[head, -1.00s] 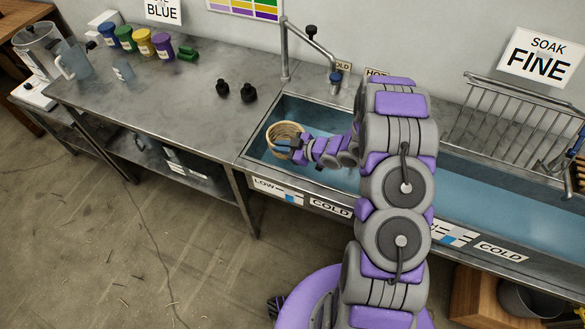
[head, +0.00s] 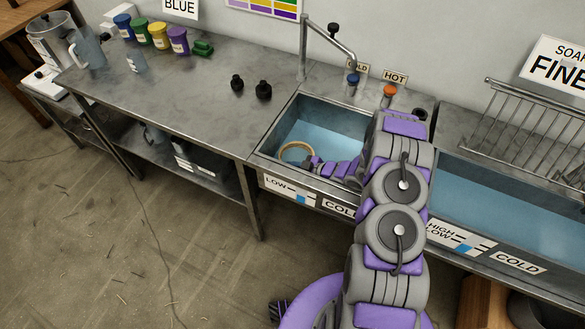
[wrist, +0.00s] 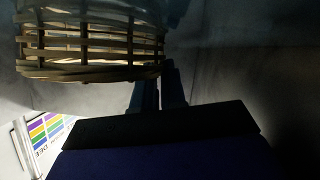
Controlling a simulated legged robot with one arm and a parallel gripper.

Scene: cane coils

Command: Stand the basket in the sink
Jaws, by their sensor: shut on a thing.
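The round woven cane basket (head: 297,147) is inside the left basin of the metal sink (head: 262,158), near its front left corner. Only its pale rim and upper part show in the head view. In the wrist view the slatted basket (wrist: 90,45) fills the upper left, beside the dark fingers. My gripper (head: 308,163) is low in the basin, partly hidden by the sink's front wall, and is shut on the basket. The exact grip point is too dark to see. Whether the basket's base touches the basin floor is hidden.
Blue water (head: 335,130) lies in the left basin. The tap (head: 330,45) and the blue cold (head: 352,82) and orange hot (head: 389,93) knobs stand behind it. Two black weights (head: 263,90) sit on the worktop.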

